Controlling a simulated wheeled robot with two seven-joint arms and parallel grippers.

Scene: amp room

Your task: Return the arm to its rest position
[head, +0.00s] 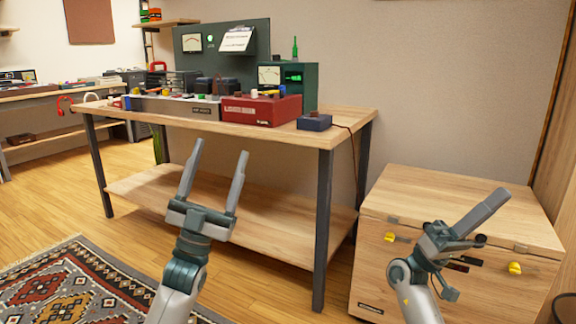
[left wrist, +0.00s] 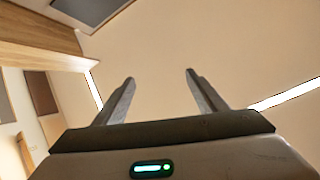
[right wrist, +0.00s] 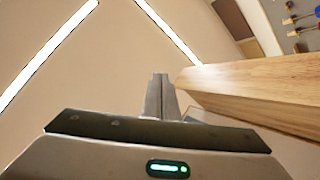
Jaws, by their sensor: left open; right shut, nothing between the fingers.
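My left gripper (head: 218,172) is open and empty, its two grey fingers pointing up in front of the workbench. Its spread fingers also show in the left wrist view (left wrist: 160,85), with nothing between them. My right gripper (head: 497,202) is shut and empty, pointing up and to the right in front of the wooden chest (head: 460,215). Its closed fingers also show in the right wrist view (right wrist: 160,88). Both wrist views look up toward the ceiling.
The workbench (head: 345,122) has a lower shelf (head: 262,212) and carries a red box (head: 262,110), a small blue box (head: 314,122) and instrument panels. The chest with yellow latches stands at the right. A patterned rug (head: 75,285) lies at the lower left, with open wooden floor around it.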

